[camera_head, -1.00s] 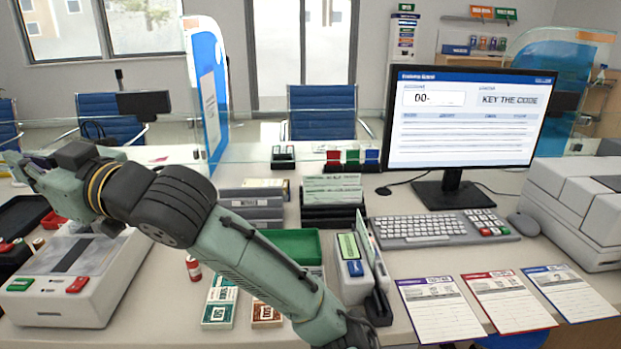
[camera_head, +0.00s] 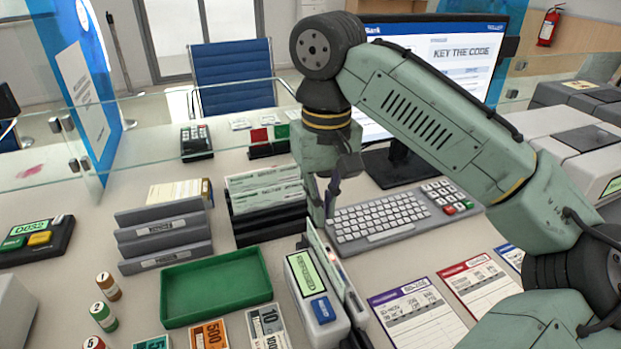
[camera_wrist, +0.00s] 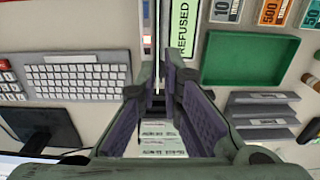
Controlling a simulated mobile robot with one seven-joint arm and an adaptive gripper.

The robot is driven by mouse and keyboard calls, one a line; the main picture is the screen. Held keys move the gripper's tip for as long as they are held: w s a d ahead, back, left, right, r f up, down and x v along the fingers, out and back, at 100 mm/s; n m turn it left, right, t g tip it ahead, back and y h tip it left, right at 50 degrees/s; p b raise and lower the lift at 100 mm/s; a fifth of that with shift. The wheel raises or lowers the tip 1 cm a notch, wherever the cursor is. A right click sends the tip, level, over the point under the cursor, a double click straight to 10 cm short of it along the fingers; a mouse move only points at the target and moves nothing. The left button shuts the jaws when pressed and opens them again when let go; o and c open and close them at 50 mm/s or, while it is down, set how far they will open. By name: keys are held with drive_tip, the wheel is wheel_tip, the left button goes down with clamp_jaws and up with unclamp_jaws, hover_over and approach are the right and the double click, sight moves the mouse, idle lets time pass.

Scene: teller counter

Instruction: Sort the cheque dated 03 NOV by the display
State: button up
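In the wrist view the cheques (camera_wrist: 160,140) show between the fingers. The display (camera_head: 462,62) reads "KEY THE CODE" and is partly hidden by my arm. Grey tiered trays (camera_head: 165,235) stand left of the rack, their labels unreadable. Upright papers (camera_head: 322,255) stand in a slim holder near my gripper.
The keyboard (camera_head: 395,215) and printed sheets (camera_head: 415,310) lie right.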

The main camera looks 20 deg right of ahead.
sight(324, 251)
drive_tip(key=shift+s+d+f, duration=0.15)
drive_tip(key=shift+d+f, duration=0.05)
drive_tip(key=shift+f, duration=0.3)
wheel_tip(324, 251, down, 10)
drive_tip(key=shift+r+p, duration=0.2)
drive_tip(key=shift+p, duration=0.25)
drive_tip(key=shift+c, duration=0.3)
clamp_jaws()
drive_tip(key=shift+r, duration=0.1)
drive_tip(key=shift+a+r+p, duration=0.1)
drive_tip(key=shift+r+p, duration=2.75)
drive_tip(key=shift+r, duration=2.85)
